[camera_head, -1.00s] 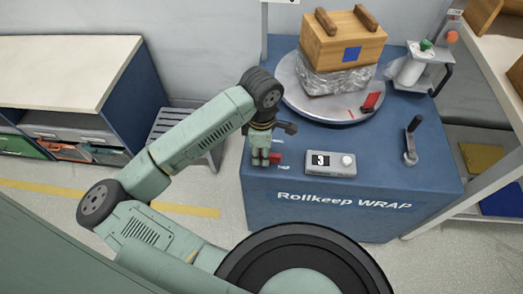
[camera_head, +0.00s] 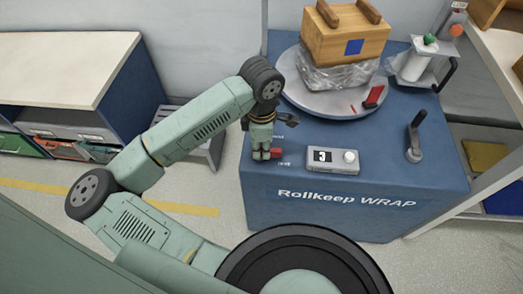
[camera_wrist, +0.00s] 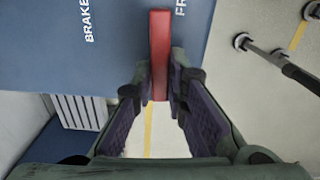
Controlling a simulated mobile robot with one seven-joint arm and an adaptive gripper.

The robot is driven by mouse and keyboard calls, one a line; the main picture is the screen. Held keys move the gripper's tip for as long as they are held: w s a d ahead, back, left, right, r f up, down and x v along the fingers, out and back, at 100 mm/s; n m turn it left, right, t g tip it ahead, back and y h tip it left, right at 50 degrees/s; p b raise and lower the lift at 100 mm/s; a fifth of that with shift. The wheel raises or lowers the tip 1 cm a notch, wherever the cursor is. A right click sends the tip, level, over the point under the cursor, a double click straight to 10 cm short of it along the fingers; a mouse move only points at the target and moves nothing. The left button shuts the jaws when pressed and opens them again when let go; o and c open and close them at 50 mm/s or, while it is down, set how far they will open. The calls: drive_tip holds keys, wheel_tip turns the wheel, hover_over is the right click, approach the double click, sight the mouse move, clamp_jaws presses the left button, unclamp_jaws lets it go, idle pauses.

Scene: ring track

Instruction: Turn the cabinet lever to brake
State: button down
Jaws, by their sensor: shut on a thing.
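The red lever (camera_wrist: 160,55) is on the top of the blue cabinet, near its left front corner. In the wrist view the word BRAKE stands left of it and a cut-off word starting FR stands close on its right. My gripper (camera_wrist: 160,85) has its two fingers on either side of the lever's free end, shut on it. In the head view my gripper (camera_head: 262,152) covers most of the lever, and only a red bit (camera_head: 277,153) shows beside it. The blue cabinet (camera_head: 420,185) reads Rollkeep WRAP.
A black crank handle (camera_head: 415,140) stands at the right. A grey slatted stool (camera_head: 205,150) is left of the cabinet.

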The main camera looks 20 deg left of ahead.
drive_tip(key=f+n+b, duration=0.1)
drive_tip(key=b, duration=0.2)
drive_tip(key=shift+a, duration=0.1)
drive_tip(key=n+b, duration=0.2)
drive_tip(key=b, duration=0.3)
drive_tip(key=shift+w, duration=0.1)
drive_tip(key=n+b, duration=0.6)
drive_tip(key=shift+r, duration=0.2)
drive_tip(key=n+b, duration=0.4)
drive_tip(key=shift+a+r, duration=0.1)
drive_tip(key=shift+a, duration=0.05)
drive_tip(key=shift+r+n+b, duration=0.15)
drive_tip(key=shift+n+b, duration=1.05)
drive_tip(key=shift+n, duration=0.8)
drive_tip(key=c, duration=1.6)
unclamp_jaws()
drive_tip(key=shift+a, duration=0.1)
